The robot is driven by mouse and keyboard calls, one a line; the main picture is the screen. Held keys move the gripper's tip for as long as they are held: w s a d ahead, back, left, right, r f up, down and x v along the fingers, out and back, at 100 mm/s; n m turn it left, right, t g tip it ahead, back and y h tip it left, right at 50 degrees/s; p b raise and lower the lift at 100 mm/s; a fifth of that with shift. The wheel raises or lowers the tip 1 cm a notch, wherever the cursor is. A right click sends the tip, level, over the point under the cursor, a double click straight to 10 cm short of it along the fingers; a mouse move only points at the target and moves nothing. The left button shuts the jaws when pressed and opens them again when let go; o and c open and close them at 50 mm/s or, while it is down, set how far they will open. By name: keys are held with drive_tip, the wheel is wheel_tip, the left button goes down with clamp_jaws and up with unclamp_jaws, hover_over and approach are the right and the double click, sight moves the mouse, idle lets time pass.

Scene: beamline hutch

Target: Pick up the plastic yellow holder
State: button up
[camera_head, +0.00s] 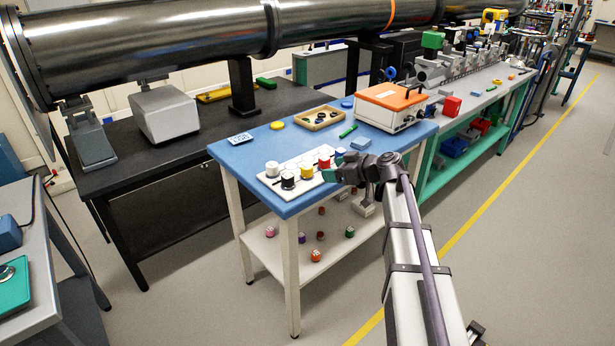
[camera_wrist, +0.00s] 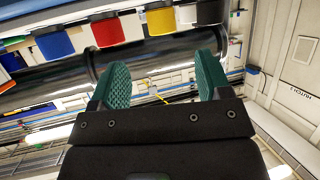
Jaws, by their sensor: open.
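My gripper (camera_head: 342,174) is at the rack's right end. Its green textured fingers (camera_wrist: 164,78) are apart with nothing between them. It partly hides that end of the rack in the head view.
A white holder (camera_head: 272,168) stands at the rack's left end; a blue holder (camera_wrist: 54,43) is beside the red one. Behind are a wooden tray (camera_head: 309,124) and an orange-topped box (camera_head: 390,117). Several small coloured pieces lie on the lower shelf (camera_head: 262,244).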

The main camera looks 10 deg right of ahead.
sight(312, 169)
drive_tip(key=b+x, duration=0.2)
drive_tip(key=x, duration=0.3)
drive_tip(key=shift+w+a+f, duration=0.15)
drive_tip(key=shift+a+f, duration=0.1)
drive_tip(key=b+x, duration=0.1)
drive_tip(key=x, duration=0.4)
drive_tip(key=shift+w+a+r+b, duration=0.1)
drive_tip(key=shift+a+r+b, duration=0.1)
drive_tip(key=shift+b, duration=0.2)
